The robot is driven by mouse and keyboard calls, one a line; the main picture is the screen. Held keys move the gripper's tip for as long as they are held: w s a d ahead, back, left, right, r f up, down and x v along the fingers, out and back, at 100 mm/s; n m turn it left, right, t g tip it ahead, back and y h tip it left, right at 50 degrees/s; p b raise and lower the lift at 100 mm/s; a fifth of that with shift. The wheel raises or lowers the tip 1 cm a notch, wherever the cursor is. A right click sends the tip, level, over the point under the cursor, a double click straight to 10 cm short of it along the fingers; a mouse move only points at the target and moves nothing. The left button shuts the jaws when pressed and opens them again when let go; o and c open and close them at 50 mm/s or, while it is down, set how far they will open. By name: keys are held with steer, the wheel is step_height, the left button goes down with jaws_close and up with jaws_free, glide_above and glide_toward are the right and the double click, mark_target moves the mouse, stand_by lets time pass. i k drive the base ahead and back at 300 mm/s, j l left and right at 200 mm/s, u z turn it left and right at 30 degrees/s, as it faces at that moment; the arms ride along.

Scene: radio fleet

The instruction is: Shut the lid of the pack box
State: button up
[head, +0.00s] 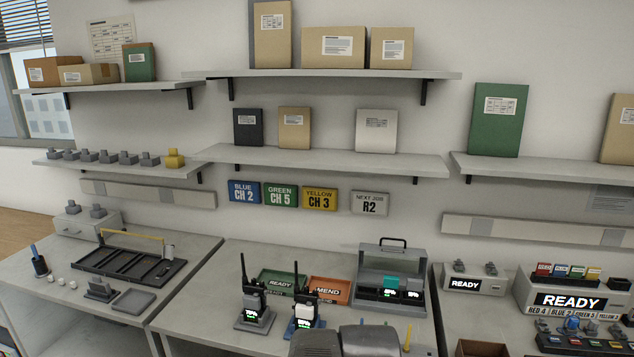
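The grey box (364,291) that looks like the pack box stands at the back right of the middle table. Its lid (385,262) is open, raised at the back, with a dark handle (380,242) at the top. Inside the box, a teal item (391,282) and a grey item (411,284) stand in dark slots, with small lit displays below. My gripper's fingers do not show. Only a rounded dark grey part of my arm shows at the bottom edge, in front of the box and well short of it.
Two radios (253,304) (304,309) stand in chargers left of the box. A green READY tray (281,284) and an orange MEND tray (328,291) lie behind them. A READY charger unit (472,284) is to the right. A shelf (330,160) hangs above.

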mark_target(363, 275)
steer(key=k, duration=0.15)
steer(key=i+l, duration=0.2)
steer(key=i, duration=0.2)
steer(key=i+l, duration=0.45)
steer(key=i, duration=0.3)
